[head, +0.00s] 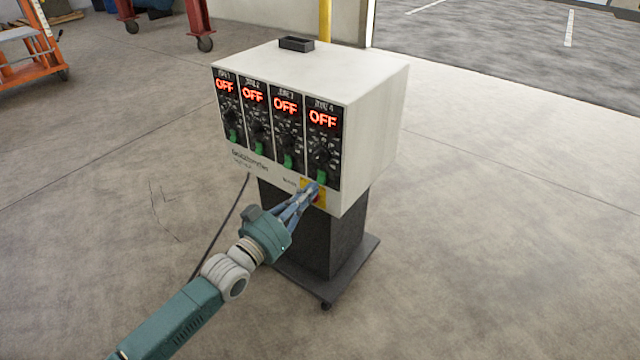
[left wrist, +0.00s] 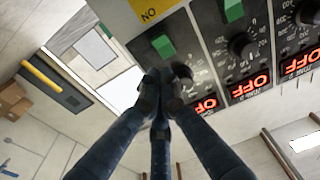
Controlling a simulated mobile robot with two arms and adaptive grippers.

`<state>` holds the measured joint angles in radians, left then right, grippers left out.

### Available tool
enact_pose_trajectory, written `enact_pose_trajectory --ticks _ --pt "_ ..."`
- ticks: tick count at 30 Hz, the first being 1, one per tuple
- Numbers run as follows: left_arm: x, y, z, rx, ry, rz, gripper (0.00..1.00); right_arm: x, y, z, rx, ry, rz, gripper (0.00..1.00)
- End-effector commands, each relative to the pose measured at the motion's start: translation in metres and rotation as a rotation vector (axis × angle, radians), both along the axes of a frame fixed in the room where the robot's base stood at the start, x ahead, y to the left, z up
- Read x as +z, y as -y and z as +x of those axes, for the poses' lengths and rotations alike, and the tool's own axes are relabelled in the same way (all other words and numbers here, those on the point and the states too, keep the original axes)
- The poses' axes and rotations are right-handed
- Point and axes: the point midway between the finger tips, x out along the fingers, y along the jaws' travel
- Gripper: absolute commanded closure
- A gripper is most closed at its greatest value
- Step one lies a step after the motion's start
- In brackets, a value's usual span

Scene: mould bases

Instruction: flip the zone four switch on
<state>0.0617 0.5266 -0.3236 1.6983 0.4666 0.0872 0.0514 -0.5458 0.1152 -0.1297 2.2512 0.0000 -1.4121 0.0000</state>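The white controller box (head: 375,110) has several zone panels side by side, and every red display reads OFF. The rightmost panel is zone four, with its display (head: 323,119), a black knob and a green switch (head: 321,177) at its bottom. In the left wrist view, which is turned over, the zone four switch (left wrist: 163,46) is just beyond my fingertips. My left gripper (head: 313,188) is at the panel's lower edge by this switch. Its fingertips (left wrist: 165,88) are together with nothing between them; whether they touch the switch is unclear. My right gripper is not in view.
A yellow plate with a red main switch (head: 319,199) sits just below zone four, partly behind my fingers. The other green switches (head: 288,161) are to the left. The box stands on a dark wheeled pedestal (head: 345,240).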

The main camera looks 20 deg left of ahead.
Motion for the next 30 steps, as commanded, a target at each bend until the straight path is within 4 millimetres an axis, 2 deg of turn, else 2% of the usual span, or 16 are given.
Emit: enact_pose_trajectory --ticks 3,9,23,25,30 --pt "0.002 0.008 0.020 0.000 0.003 -0.001 1.00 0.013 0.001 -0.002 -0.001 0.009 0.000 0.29" --pt "0.003 0.014 0.038 -0.001 0.001 -0.001 1.00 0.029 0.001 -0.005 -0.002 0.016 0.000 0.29" --pt "0.005 0.016 0.042 -0.001 -0.002 0.000 1.00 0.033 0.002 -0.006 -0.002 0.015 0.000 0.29" --pt "0.006 0.016 0.044 -0.002 -0.009 0.002 1.00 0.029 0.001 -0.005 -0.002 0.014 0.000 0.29" --pt "0.009 0.019 0.056 -0.005 -0.049 0.016 1.00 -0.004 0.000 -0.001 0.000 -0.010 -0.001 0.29"
